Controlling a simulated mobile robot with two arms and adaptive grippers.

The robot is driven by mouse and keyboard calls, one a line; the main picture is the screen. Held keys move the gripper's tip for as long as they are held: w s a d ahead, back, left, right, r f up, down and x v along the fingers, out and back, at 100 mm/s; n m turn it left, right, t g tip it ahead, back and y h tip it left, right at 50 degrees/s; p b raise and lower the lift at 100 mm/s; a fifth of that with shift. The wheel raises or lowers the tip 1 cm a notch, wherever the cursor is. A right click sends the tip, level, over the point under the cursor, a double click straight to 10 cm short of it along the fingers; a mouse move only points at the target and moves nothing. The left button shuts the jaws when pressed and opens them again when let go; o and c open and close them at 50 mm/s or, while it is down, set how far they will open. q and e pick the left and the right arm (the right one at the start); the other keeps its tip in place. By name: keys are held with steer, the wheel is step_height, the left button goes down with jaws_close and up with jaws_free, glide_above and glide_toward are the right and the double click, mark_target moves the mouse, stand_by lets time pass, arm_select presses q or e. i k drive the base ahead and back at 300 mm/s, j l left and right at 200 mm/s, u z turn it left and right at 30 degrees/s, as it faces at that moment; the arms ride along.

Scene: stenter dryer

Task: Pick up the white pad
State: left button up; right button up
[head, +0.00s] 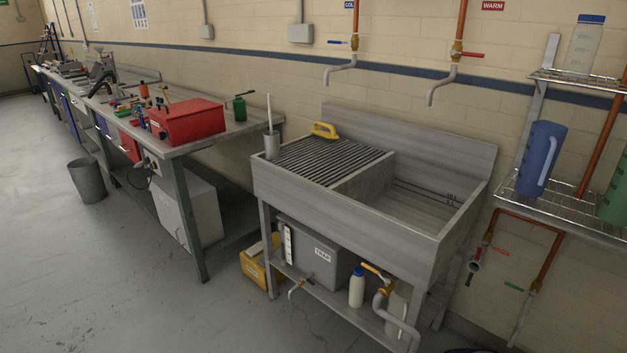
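I cannot make out a white pad in the head view. A metal sink unit (330,204) stands against the wall, with a ribbed drainboard (318,160) on its left and a basin (405,205) on its right. A yellow-handled tool (325,130) lies at the back of the drainboard; its underside is too small to tell. A grey cup (271,145) with a pale stick-like handle stands at the drainboard's left corner. Neither of my grippers is in view.
A long workbench (195,142) with a red toolbox (187,121) runs along the wall at left. Wire shelves (575,205) holding a blue jug (541,158) are at right. Under the sink are a grey trap box (315,252) and a white bottle (357,289). Floor at lower left is clear.

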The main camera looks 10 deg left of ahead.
mark_target(253, 251)
steer(key=j, duration=2.8)
